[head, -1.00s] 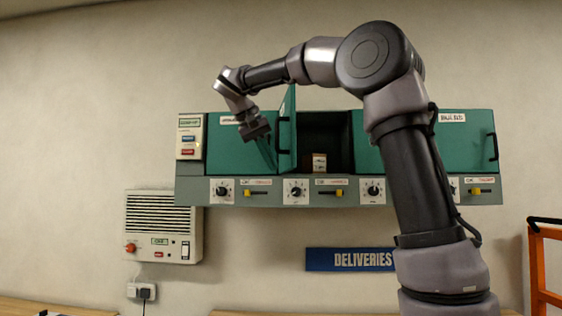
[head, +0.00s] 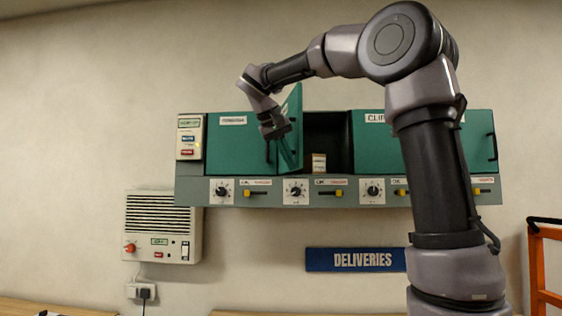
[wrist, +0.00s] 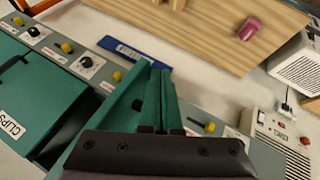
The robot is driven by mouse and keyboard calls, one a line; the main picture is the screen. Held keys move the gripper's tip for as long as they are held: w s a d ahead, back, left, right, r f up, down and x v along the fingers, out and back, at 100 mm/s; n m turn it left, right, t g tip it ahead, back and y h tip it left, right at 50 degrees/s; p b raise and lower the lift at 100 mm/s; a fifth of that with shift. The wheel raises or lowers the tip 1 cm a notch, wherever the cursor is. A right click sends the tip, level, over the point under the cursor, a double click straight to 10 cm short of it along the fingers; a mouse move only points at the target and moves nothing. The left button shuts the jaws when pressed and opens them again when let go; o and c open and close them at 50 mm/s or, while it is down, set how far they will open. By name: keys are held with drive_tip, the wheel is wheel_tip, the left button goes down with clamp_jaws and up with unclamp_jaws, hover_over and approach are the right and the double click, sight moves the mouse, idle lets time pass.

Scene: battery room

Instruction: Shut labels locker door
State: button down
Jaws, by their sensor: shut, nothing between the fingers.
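A green locker door (head: 290,128) stands swung out in the middle of the wall cabinet, hinged on the left of a dark open compartment (head: 330,135). Its own label is not readable from here. In the wrist view a green door panel (wrist: 112,112) rises just beyond my gripper. My gripper (head: 277,132) is shut and empty. It is at the left, outer side of the open door, close against it; whether it touches cannot be told. A small box (head: 319,162) stands inside the compartment.
A shut green door (head: 232,142) is left of the opening, and a shut CLIPS door (head: 375,145) is right. Knobs and yellow switches line the strip (head: 262,192) below. A blue DELIVERIES sign (head: 355,260) and a wall unit (head: 163,225) are lower. My arm crosses the right side.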

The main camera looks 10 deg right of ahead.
drive_tip(key=w+d+n+t+y, duration=0.2)
drive_tip(key=w+d+n, duration=0.2)
drive_tip(key=d, duration=0.8)
drive_tip(key=w+d+n+t+y, duration=0.1)
drive_tip(key=w+d+n+y, duration=0.3)
drive_tip(key=d, duration=0.7)
drive_tip(key=shift+n+h, duration=0.3)
drive_tip(key=shift+h, duration=0.3)
drive_tip(key=w+d, duration=0.1)
drive_tip(key=w, duration=0.1)
drive_tip(key=w+d, duration=0.2)
drive_tip(key=w, duration=0.1)
drive_tip(key=w+d, duration=0.2)
drive_tip(key=w, duration=0.1)
drive_tip(key=shift+d, duration=0.15)
drive_tip(key=shift+w+d+r, duration=0.1)
drive_tip(key=shift+w+r, duration=0.05)
drive_tip(key=shift+r, duration=0.05)
